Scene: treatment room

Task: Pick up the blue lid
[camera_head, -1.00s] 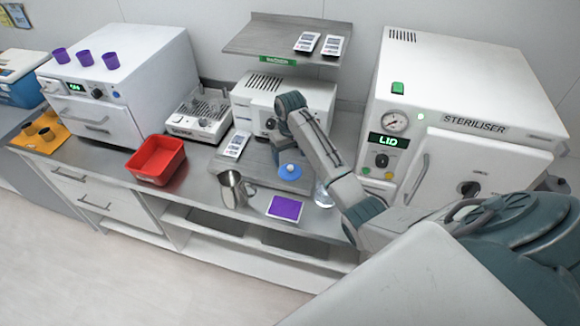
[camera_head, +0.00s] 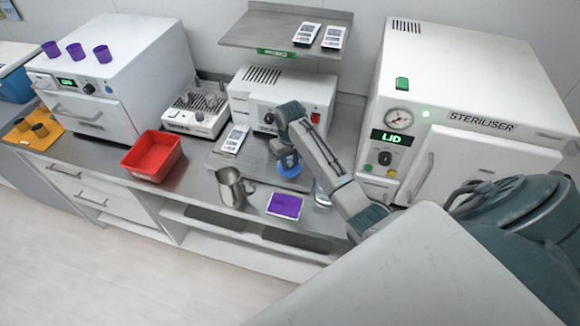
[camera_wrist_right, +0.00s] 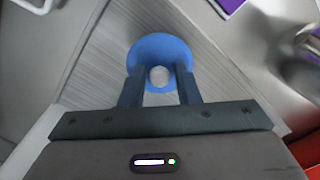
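The blue lid (camera_head: 289,169) lies on the grey board at the middle of the counter, partly hidden by my right gripper (camera_head: 284,156) in the head view. In the right wrist view the round blue lid (camera_wrist_right: 160,46) has a pale knob (camera_wrist_right: 159,76) at its middle. My right gripper (camera_wrist_right: 160,92) is right over the lid. Its two fingers stand apart on either side of the knob, with a gap showing on both sides. Whether the fingertips touch the lid, I cannot tell. My left gripper is not in view.
A metal jug (camera_head: 230,187) and a purple pad (camera_head: 285,206) are in front of the board. A red bin (camera_head: 153,156) stands to the left. The steriliser (camera_head: 470,155) stands close on the right, and a shelf (camera_head: 260,32) hangs above the back.

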